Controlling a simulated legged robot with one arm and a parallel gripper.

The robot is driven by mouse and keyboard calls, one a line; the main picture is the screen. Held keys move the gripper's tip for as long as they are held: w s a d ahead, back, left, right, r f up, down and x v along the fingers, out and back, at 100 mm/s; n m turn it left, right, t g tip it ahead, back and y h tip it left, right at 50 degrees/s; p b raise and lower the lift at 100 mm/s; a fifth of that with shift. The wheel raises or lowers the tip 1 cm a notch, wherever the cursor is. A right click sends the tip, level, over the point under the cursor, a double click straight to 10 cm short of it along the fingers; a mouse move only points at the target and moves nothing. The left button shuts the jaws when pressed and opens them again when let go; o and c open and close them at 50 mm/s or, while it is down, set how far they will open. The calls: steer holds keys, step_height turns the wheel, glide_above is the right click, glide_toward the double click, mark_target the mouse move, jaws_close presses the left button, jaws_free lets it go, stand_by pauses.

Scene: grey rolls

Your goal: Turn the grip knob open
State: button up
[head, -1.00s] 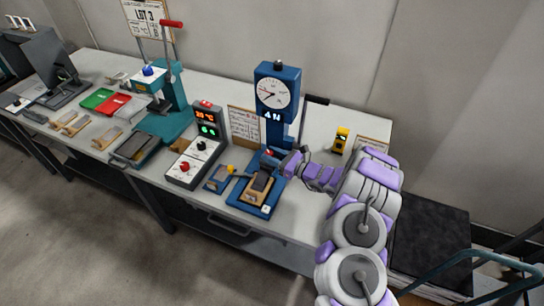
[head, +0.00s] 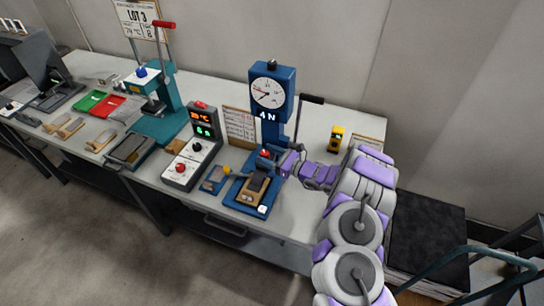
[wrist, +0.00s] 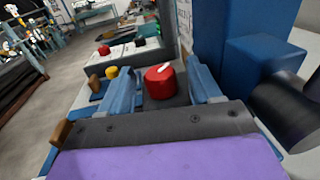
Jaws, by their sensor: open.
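The grip knob is a red round knob with a white mark on top. In the head view the knob (head: 265,153) sits at the foot of the blue pull tester (head: 271,120), below its dial. In the wrist view the knob (wrist: 160,86) stands between the two blue fingers of my gripper (wrist: 160,72). The fingers are apart, with a visible gap on the left and a small one on the right. My gripper (head: 277,161) reaches in from the right in the head view, partly hidden by the tester.
The tester's blue column (wrist: 210,40) rises close to my right finger, with a dark cylinder (wrist: 285,108) beside it. A control box (head: 192,160) with a red knob and a yellow knob (head: 227,170) stand to the left. A yellow device (head: 337,139) stands behind my arm.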

steer(key=p+v, duration=0.3)
steer(key=v, duration=1.4)
steer(key=shift+d, duration=0.2)
steer(key=shift+f, duration=0.1)
steer(key=s+a+r+n+g+h, duration=0.1)
steer(key=s+a+r+n+g, duration=0.5)
steer(key=s+a+r+n, duration=0.4)
steer(key=s+a+r+n+g, duration=0.5)
steer(key=s+r+g, duration=0.2)
steer(key=r, duration=0.6)
steer(key=s+d+r+n+h, duration=0.1)
steer(key=s+n+h, duration=0.25)
steer(key=s, duration=0.35)
steer(key=s+d+r+n+h, duration=0.2)
steer(key=s+h, duration=0.2)
steer(key=s, duration=0.3)
steer(key=s+d+n+t+h, duration=0.2)
steer(key=s+d+h, duration=0.5)
steer(key=s+d, duration=0.4)
steer(key=d+n, duration=0.1)
steer(key=d, duration=0.2)
steer(key=shift+t, duration=0.4)
